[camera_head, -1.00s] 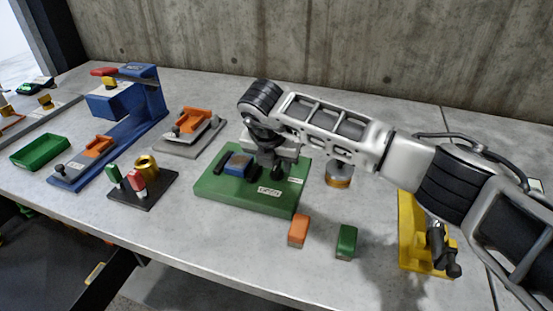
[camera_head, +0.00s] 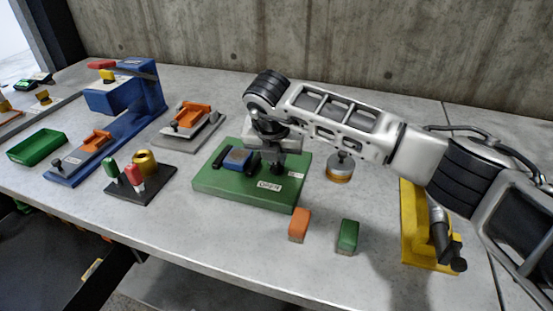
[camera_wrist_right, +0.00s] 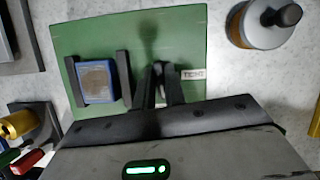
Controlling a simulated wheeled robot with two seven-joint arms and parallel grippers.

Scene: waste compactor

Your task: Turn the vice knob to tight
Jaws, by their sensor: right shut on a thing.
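The vice is a green base plate (camera_head: 220,190) with black jaws on either side of a blue block (camera_head: 238,158). In the right wrist view the block (camera_wrist_right: 97,82) sits between two black jaws (camera_wrist_right: 124,78), and a "TIGHT" label (camera_wrist_right: 193,74) lies just right of my fingers. My right gripper (camera_head: 277,166) points down over the right part of the plate. In the wrist view its fingers (camera_wrist_right: 160,85) are close together, shut on the vice knob, which they mostly hide. My left gripper is not in view.
A metal weight with an orange band (camera_head: 339,168) stands right of the plate. An orange block (camera_head: 299,225) and a green block (camera_head: 347,237) lie in front. A dark stand with coloured pegs (camera_head: 140,190) is at left, a yellow fixture (camera_head: 413,225) at right.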

